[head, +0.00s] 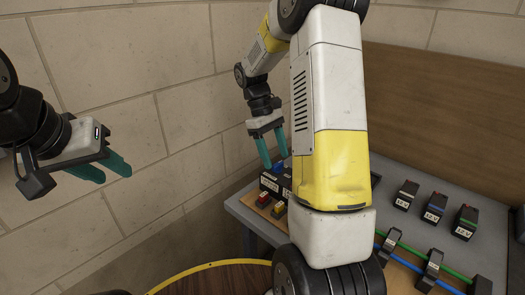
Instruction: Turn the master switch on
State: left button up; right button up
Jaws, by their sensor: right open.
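A dark box with white labels (269,184) sits at the left edge of the grey table. In front of it are a small red-topped block (263,200) and a yellow-topped block (279,210) on a wooden strip. I cannot tell which part is the master switch; the labels are too small to read. My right gripper (273,161) is open and empty, pointing down just above and behind the dark box. My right arm hides part of the table beside the box. My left gripper (118,174) is open and empty at the far left, well away from the table.
A brick wall (150,60) stands behind. A round yellow-rimmed wooden surface (225,280) is at the bottom.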

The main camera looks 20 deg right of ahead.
jog(key=v, duration=0.6)
jog(key=shift+r, duration=0.15)
jog(key=s+a+r+m+t+y, duration=0.1)
jog(key=s+a+r+m+t, duration=0.1)
jog(key=s, duration=0.4)
jog(key=s+a+r+m+t+y, duration=0.1)
jog(key=s+a+r+t+y, duration=0.1)
jog(key=s, duration=0.5)
jog(key=s+a+r+m+t+y, duration=0.1)
jog(key=s+a+r+m+t, duration=0.1)
jog(key=s+a+r+t, duration=0.2)
jog(key=s+r+t, duration=0.1)
jog(key=s+t, duration=0.1)
jog(key=s, duration=0.1)
jog(key=shift+r+m+y, duration=0.3)
